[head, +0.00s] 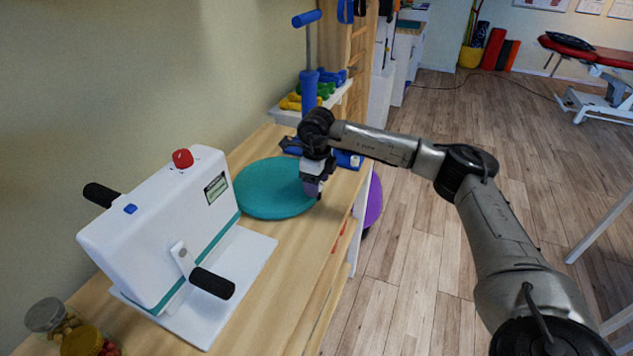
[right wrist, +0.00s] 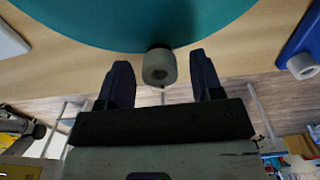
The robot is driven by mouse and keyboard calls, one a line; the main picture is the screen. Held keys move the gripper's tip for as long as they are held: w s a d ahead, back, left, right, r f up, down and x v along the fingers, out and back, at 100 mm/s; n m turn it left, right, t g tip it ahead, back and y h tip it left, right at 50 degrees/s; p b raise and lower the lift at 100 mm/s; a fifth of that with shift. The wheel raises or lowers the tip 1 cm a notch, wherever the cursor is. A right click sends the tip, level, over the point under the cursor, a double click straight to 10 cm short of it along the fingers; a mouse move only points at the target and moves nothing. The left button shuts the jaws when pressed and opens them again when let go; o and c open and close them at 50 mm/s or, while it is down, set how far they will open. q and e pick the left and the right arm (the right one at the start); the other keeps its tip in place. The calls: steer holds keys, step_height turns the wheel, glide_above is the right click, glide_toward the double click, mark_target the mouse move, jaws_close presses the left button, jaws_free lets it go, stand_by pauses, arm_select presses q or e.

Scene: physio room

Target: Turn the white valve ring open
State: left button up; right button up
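My right gripper (right wrist: 161,80) is open, one dark finger on each side of the ring, with visible gaps between. In the head view the teal cushion (head: 265,192) lies flat on the wooden table, and my right gripper (head: 314,190) reaches down at its right edge. The ring is hidden there. My left gripper is in neither view.
A white hand-crank machine (head: 150,235) stands left of the cushion. A blue item (head: 346,159) lies behind the gripper; a similar pale ring (right wrist: 302,66) shows on a blue thing in the wrist view. Jars (head: 45,315) stand at the near left. The table front (head: 265,310) is bare.

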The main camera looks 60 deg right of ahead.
steer(key=c, duration=0.9)
steer(key=n+p, duration=0.1)
steer(key=p, duration=0.1)
steer(key=n+p, duration=0.2)
steer(key=p, duration=0.1)
steer(key=shift+r, duration=0.25)
steer(key=shift+f+n+p, duration=0.15)
steer(key=shift+n+p, duration=0.2)
steer(key=shift+n, duration=0.45)
steer(key=shift+f, duration=0.1)
steer(key=o, duration=1)
steer(key=shift+c, duration=0.2)
